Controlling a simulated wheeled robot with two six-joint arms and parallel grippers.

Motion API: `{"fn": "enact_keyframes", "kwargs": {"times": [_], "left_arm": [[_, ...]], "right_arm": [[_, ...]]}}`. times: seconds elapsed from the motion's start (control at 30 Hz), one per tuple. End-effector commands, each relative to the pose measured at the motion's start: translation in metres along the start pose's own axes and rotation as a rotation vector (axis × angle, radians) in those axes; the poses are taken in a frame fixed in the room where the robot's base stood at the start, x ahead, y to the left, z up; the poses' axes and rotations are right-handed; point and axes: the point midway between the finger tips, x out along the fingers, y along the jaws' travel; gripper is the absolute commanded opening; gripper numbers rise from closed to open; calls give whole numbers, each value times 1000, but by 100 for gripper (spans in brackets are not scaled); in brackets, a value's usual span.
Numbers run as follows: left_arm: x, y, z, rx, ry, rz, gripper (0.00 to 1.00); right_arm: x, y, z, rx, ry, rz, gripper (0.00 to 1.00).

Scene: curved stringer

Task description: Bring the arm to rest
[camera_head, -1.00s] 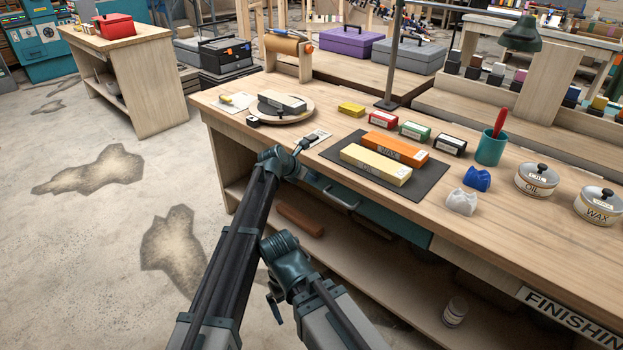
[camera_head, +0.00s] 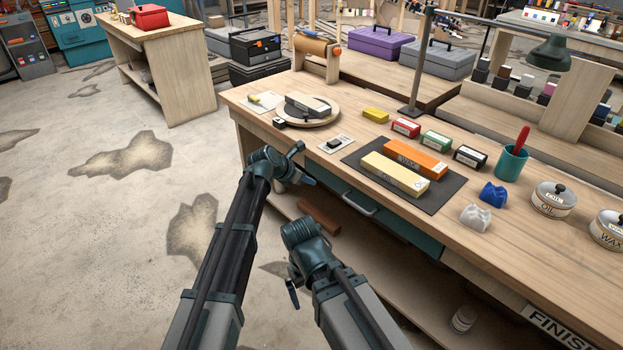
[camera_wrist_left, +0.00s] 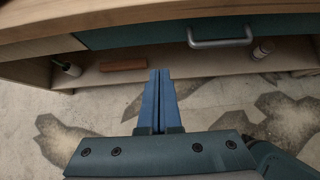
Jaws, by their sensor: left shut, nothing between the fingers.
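My left arm (camera_head: 235,235) reaches in from the bottom of the head view to the near edge of the workbench (camera_head: 520,265). Its gripper (camera_head: 309,181) is in front of that edge, below the bench top and apart from the things on it. In the left wrist view its two blue fingers (camera_wrist_left: 160,85) are pressed together with nothing between them. They point towards the bench front, over the lower shelf and floor. My right arm (camera_head: 325,265) is folded low in the middle; its gripper does not show.
A pale card with a small dark piece (camera_head: 335,144) lies near the bench edge. A dark mat (camera_head: 440,190) bears a yellow and an orange block. A drawer handle (camera_head: 358,205) sticks out below. A reddish-brown bar (camera_head: 319,215) lies on the lower shelf. Floor at left is clear.

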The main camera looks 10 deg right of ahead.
Motion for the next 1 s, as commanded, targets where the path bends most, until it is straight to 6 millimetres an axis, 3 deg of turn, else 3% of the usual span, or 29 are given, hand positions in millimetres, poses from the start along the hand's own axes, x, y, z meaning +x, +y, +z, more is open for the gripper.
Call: {"fn": "enact_keyframes", "kwargs": {"times": [0.2, 0.33, 0.57, 0.8, 1.0], "left_arm": [[-1, -1, -3, 13, 4, 0, 0], [-15, -5, -25, 150, 46, 2, 0], [-67, -21, -111, 715, 224, -53, 0], [-129, -43, -202, 1318, 398, -244, 0], [-172, -61, -257, 1690, 469, -451, 0]], "right_arm": [[0, 0, 0, 0, 0, 0, 100], [0, 0, 0, 0, 0, 0, 100], [0, 0, 0, 0, 0, 0, 100], [0, 0, 0, 0, 0, 0, 100], [0, 0, 0, 0, 0, 0, 100]]}}
